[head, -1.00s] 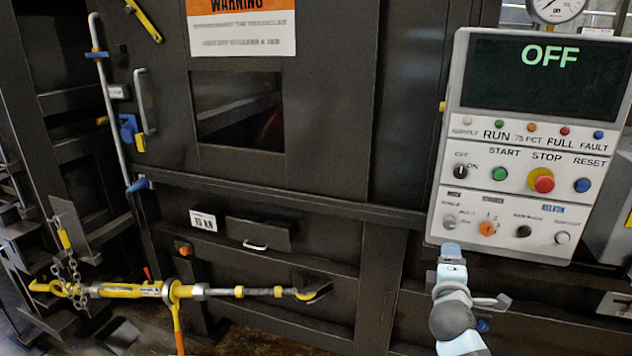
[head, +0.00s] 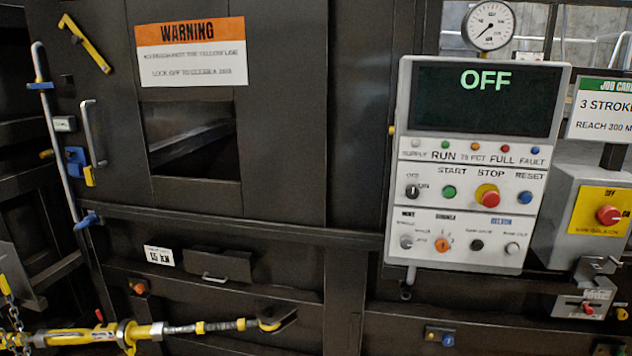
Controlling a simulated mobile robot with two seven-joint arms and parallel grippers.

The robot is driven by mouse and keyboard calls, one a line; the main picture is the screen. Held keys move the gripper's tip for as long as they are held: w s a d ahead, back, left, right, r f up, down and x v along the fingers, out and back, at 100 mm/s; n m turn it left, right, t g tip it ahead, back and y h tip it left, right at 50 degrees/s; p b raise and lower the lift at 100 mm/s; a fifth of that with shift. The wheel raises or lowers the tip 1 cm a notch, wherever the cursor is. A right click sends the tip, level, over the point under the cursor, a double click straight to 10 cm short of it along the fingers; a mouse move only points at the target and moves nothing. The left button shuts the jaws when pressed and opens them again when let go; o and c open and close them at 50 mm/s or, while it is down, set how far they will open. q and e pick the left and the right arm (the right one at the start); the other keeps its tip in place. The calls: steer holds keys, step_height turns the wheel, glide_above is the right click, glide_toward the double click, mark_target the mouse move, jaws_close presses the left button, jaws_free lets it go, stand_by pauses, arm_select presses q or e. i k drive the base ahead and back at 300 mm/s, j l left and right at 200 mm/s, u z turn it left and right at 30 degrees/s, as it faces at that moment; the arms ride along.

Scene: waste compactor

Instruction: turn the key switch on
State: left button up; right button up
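The control panel (head: 480,165) stands upright at the right of the head view, and its screen (head: 485,97) reads OFF. The key switch (head: 412,191) is a small black round switch at the panel's left, beside the green START button (head: 449,192), with OFF and ON lettering around it. A pale mark on it points up toward the OFF side, but it is too small to be sure. Neither of my grippers shows in the head view, and nothing covers the key switch.
The red STOP button (head: 490,198) and blue RESET button (head: 525,198) share the switch's row. A grey isolator box (head: 580,240) with a red knob stands right of the panel. A yellow turnbuckle (head: 130,333) crosses the lower left. A pressure gauge (head: 488,25) sits above the panel.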

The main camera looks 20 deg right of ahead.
mark_target(412, 191)
steer(key=z, duration=1.3)
